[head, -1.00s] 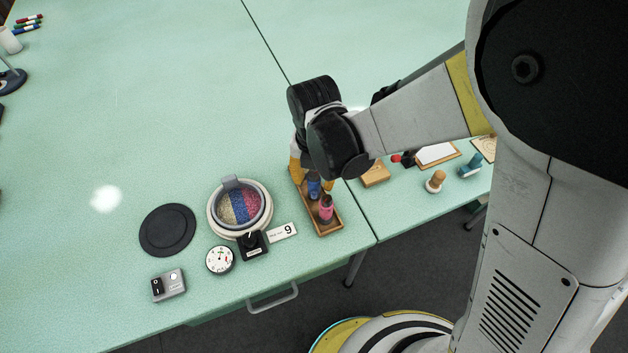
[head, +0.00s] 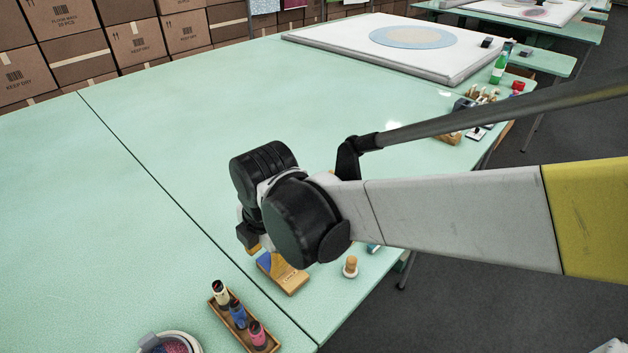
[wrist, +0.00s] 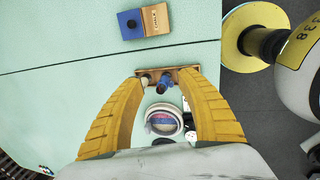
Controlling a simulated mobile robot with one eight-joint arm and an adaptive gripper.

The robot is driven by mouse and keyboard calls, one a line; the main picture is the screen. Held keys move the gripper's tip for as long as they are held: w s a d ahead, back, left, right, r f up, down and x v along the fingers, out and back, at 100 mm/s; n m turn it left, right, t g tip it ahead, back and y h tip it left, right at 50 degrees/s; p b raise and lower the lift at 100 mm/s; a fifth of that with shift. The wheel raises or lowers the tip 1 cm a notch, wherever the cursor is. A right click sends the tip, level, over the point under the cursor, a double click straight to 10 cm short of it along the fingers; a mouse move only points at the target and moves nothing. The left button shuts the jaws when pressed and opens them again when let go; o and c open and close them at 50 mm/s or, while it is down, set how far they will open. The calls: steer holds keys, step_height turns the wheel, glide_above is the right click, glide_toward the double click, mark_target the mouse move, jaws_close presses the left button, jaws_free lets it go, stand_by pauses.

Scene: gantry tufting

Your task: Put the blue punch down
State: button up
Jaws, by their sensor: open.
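The blue punch (head: 238,314) stands upright in the middle of a narrow wooden tray (head: 217,316), between a cream punch (head: 220,293) and a pink punch (head: 257,335). It also shows in the wrist view (wrist: 165,82), inside the tray (wrist: 190,70) and apart from the fingers. My gripper (head: 254,249) is open and empty, raised above the table beyond the tray. Its yellow fingers are spread in the wrist view (wrist: 160,77). My wrist hides most of the fingers in the head view.
A wood-and-blue block (head: 291,280) lies right of the tray, with a wooden peg piece (head: 350,267) beyond it. A round container (head: 168,343) stands left of the tray. The green table (head: 130,215) is clear at the left. A white framed board (head: 320,38) lies at the back.

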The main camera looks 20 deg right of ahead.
steer(key=s+d+r+m+t, duration=0.2)
steer(key=d+m, duration=0.6)
steer(key=m, duration=0.4)
steer(key=s+d+r+m+t, duration=0.3)
steer(key=d+m, duration=0.6)
steer(key=m, duration=0.3)
steer(key=shift+s+r+m+h, duration=0.3)
steer(key=shift+s+r+h, duration=0.1)
steer(key=shift+s+r, duration=0.15)
steer(key=shift+a, duration=0.15)
